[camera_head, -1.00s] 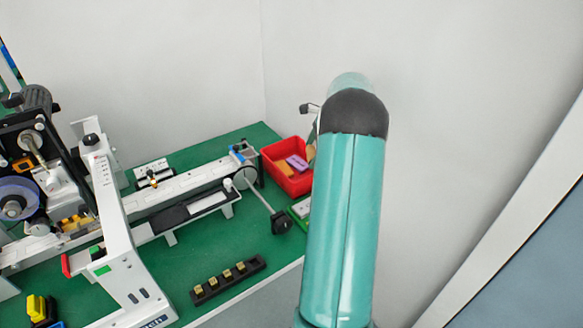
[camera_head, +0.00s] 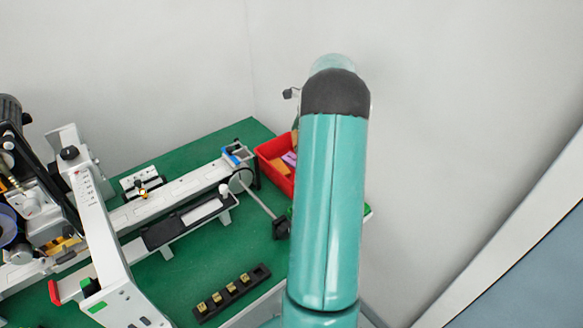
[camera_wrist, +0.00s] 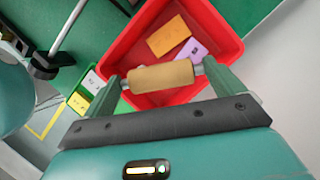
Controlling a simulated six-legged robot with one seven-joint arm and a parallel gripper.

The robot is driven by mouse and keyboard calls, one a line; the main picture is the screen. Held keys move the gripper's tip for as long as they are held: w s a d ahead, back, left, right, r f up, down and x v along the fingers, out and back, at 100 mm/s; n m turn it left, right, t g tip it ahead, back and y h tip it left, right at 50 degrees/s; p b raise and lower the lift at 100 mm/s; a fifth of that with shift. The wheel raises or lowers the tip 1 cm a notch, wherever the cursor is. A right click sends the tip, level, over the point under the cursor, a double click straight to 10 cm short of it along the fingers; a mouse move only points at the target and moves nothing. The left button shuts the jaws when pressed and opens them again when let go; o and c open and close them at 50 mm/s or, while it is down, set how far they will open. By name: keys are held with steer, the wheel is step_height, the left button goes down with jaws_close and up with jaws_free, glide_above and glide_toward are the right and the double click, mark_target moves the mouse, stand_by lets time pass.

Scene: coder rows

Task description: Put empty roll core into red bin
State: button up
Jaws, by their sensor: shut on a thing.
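The empty roll core (camera_wrist: 161,77) is a tan cylinder in the wrist view, held crosswise by its two ends. My gripper (camera_wrist: 162,78) is shut on it. The red bin (camera_wrist: 228,42) lies behind and below the core in that view, with the core overlapping its near part; how high the core is above it I cannot tell. An orange block (camera_wrist: 168,36) and a purple piece (camera_wrist: 190,52) lie in the bin. In the head view the red bin (camera_head: 268,149) stands at the table's far right corner, partly hidden by my arm, which also hides my gripper.
A long white machine (camera_head: 110,215) fills the left of the green table (camera_head: 190,281). A black rack with several brass pieces (camera_head: 232,292) lies near the front edge. A black-ended rod (camera_head: 279,228) sticks out near the bin. A wall stands behind.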

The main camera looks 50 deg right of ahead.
step_height(320, 180, down, 6)
steer(key=shift+r, duration=0.15)
stand_by(0.3)
steer(key=o, duration=0.6)
steer(key=shift+o, duration=0.2)
steer(key=v, duration=0.7)
steer(key=shift+r, duration=0.3)
